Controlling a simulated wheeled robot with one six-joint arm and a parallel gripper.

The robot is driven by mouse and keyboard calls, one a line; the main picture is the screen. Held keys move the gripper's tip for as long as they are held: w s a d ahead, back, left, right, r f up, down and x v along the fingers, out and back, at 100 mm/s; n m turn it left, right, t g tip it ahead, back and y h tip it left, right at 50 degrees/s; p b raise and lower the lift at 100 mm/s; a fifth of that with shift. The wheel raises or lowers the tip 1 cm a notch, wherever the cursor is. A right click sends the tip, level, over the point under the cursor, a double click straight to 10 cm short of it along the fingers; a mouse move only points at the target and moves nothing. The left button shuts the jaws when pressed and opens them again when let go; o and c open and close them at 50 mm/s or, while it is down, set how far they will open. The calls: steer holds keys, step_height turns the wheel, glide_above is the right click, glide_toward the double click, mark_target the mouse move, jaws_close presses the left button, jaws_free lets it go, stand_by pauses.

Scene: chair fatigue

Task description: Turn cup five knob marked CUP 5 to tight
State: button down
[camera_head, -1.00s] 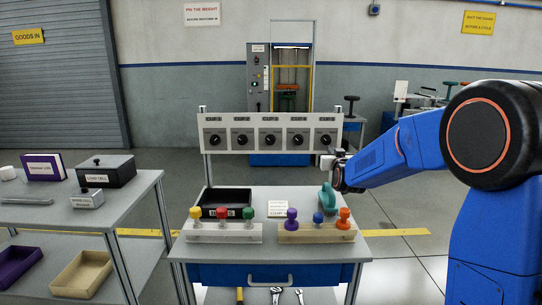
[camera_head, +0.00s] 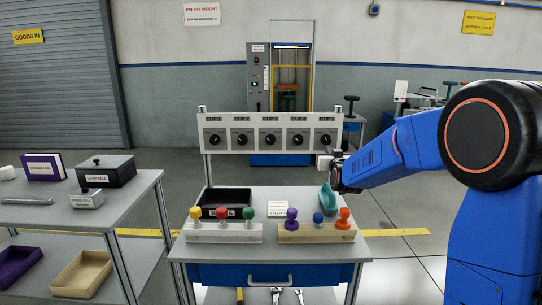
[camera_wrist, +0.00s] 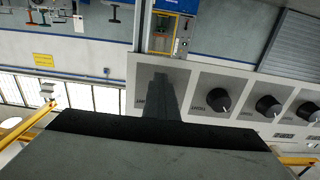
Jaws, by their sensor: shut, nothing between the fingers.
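My gripper (camera_head: 328,161) is just below and in front of that knob. In the wrist view my shut, empty gripper (camera_wrist: 172,95) lies across the plate at the panel's near end and hides its knob. I cannot tell whether the fingers touch the knob. The neighbouring knob (camera_wrist: 219,99) is clear of the fingers.
The bench (camera_head: 268,240) below holds a black tray (camera_head: 226,197), two racks of coloured knobbed pieces (camera_head: 222,232) and a teal object (camera_head: 328,198) under my wrist. A grey side table (camera_head: 60,215) with boxes stands at left. A tall machine (camera_head: 258,85) stands behind.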

steer(key=shift+a+r, duration=0.1)
steer(key=shift+a, duration=0.55)
steer(key=shift+a+r, duration=0.15)
steer(key=shift+a, duration=0.15)
stand_by(0.5)
steer(key=shift+a+f, duration=0.15)
steer(key=shift+f, duration=0.2)
steer(key=s, duration=0.6)
steer(key=shift+f, duration=0.1)
